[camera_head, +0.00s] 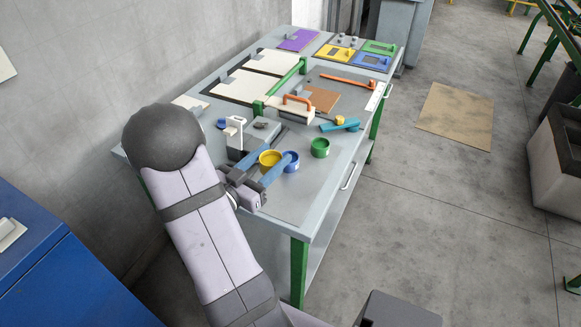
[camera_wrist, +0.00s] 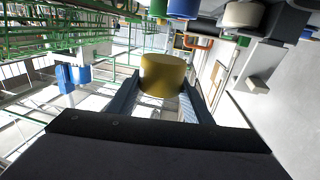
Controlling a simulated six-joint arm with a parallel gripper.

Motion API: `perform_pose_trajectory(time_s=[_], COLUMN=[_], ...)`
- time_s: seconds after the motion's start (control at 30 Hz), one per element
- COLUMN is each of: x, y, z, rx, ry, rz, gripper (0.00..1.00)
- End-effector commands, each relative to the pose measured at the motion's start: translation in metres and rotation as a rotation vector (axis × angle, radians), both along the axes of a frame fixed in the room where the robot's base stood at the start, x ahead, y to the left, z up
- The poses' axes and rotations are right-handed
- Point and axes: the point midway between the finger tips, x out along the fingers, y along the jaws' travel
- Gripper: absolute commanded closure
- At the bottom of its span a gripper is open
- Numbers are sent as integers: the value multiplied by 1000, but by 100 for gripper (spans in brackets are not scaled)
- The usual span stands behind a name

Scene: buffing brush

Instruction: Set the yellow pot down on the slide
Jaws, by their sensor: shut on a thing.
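The yellow pot (camera_head: 270,157) is upright between the blue fingers of my gripper (camera_head: 272,162), near the table's front left edge. In the wrist view the yellow pot (camera_wrist: 163,76) sits between both fingertips (camera_wrist: 162,92), and my gripper is shut on it. The head view does not clearly show whether its base touches the table. I cannot tell for sure which part is the slide; a grey block with a white upright piece (camera_head: 235,130) stands just behind and left of the pot.
A blue pot (camera_head: 292,162) stands close to the right finger, and a green pot (camera_head: 320,147) stands further right. The table (camera_head: 305,195) is clear at the front right.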

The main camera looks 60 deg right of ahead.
Motion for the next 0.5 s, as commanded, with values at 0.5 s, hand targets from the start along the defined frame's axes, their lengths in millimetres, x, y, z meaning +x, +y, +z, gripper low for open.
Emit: perform_pose_trajectory(time_s=[0.5], x=[-2], y=[0], z=[-46], rx=[0], ry=[4], rz=[-4], gripper=[79])
